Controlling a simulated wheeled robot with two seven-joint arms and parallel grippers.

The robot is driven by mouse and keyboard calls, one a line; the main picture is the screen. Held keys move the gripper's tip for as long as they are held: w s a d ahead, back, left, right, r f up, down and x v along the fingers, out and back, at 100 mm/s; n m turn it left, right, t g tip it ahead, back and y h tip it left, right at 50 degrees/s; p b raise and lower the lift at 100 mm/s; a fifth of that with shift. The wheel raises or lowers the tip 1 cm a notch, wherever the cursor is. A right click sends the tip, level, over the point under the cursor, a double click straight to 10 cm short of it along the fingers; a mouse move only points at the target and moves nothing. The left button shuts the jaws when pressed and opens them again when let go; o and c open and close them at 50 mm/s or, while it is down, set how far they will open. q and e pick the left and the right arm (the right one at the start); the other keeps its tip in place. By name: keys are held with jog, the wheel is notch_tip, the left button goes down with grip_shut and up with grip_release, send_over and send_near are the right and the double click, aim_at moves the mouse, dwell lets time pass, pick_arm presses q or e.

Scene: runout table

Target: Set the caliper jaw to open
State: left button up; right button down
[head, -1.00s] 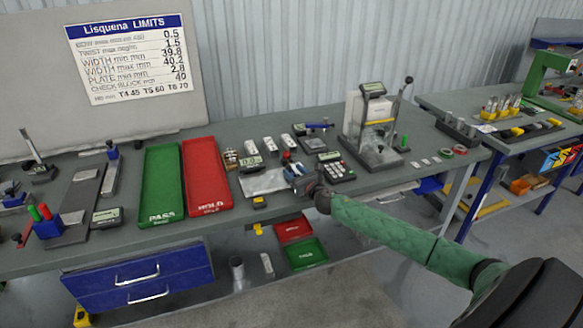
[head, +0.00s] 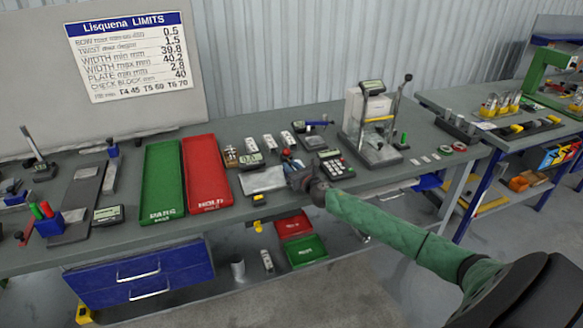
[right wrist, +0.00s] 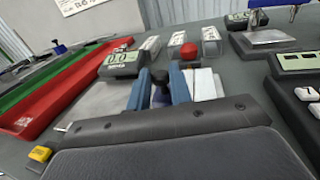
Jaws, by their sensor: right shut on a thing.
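The caliper's readout (right wrist: 122,62) shows 0.0 in the right wrist view, and it also shows in the head view (head: 251,159) right of the red tray. My right gripper (head: 290,166) is beside it at the bench front. In the right wrist view its blue fingers (right wrist: 160,92) are shut on a dark knob (right wrist: 159,78), which I take for the caliper jaw's knob. The jaw itself is mostly hidden behind the fingers and palm. My left gripper is not in view.
A red button (right wrist: 189,51) stands just beyond the fingers. The red tray (head: 205,175) and green tray (head: 162,185) lie left. A yellow block (head: 258,199) sits at the front edge.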

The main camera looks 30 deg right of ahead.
jog(key=shift+w+a+r, duration=0.1)
jog(key=shift+a, duration=0.3)
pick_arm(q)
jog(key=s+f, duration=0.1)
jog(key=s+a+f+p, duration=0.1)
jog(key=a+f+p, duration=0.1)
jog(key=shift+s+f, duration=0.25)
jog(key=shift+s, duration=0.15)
pick_arm(e)
jog(key=a, duration=0.2)
jog(key=w+a, duration=0.1)
jog(key=a, duration=0.4)
jog(key=shift+w+a, duration=0.25)
jog(key=shift+w, duration=0.1)
jog(key=c, duration=1.3)
grip_release()
jog(key=shift+o, duration=0.2)
